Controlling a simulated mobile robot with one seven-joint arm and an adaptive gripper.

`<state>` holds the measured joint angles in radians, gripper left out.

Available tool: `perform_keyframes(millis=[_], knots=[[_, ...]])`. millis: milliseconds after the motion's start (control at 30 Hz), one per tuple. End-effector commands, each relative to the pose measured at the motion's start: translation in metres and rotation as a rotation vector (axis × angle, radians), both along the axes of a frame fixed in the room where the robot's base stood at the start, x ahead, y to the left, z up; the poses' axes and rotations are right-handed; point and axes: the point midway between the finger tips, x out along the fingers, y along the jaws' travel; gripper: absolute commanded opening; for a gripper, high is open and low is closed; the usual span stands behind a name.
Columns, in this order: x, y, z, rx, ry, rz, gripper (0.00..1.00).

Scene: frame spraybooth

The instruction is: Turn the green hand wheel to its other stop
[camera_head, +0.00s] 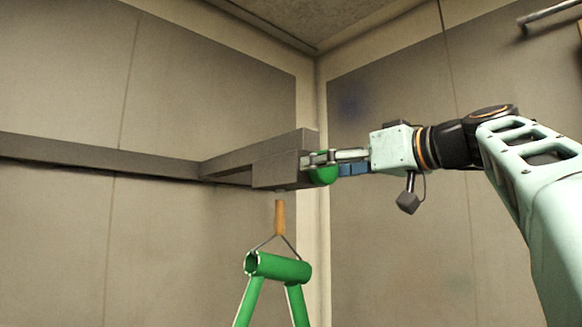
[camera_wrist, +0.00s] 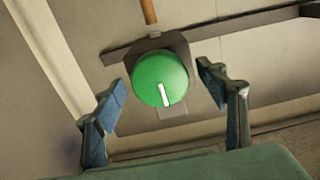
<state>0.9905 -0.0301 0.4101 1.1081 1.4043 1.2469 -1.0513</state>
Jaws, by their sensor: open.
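The green hand wheel (camera_head: 325,175) is mounted on the end of a grey box at the beam's end. In the wrist view the hand wheel (camera_wrist: 161,79) is a round green disc with a white mark pointing down and slightly right. My gripper (camera_head: 318,160) is at the wheel in the head view, partly covering it. In the wrist view my gripper (camera_wrist: 160,90) is open, with one blue-grey finger on each side of the wheel and visible gaps between them. Whether the fingertips reach past the wheel's face is hard to tell.
A grey beam (camera_head: 100,155) runs along the left wall to the grey box (camera_head: 278,172). Below the box, a green frame (camera_head: 280,267) hangs from an orange-brown rod (camera_head: 279,217). A metal bar (camera_head: 548,14) juts in at the upper right. Walls stand behind.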

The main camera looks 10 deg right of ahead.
Motion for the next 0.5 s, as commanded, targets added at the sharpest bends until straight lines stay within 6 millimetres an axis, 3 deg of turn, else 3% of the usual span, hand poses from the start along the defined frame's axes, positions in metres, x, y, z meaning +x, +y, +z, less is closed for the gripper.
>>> perform_keyframes(millis=[100,500], knots=[[-0.0001,-0.0002,-0.0003,0.0,0.0,0.0,0.65],[-0.0002,-0.0004,-0.0002,0.0,0.0,0.0,0.25]])
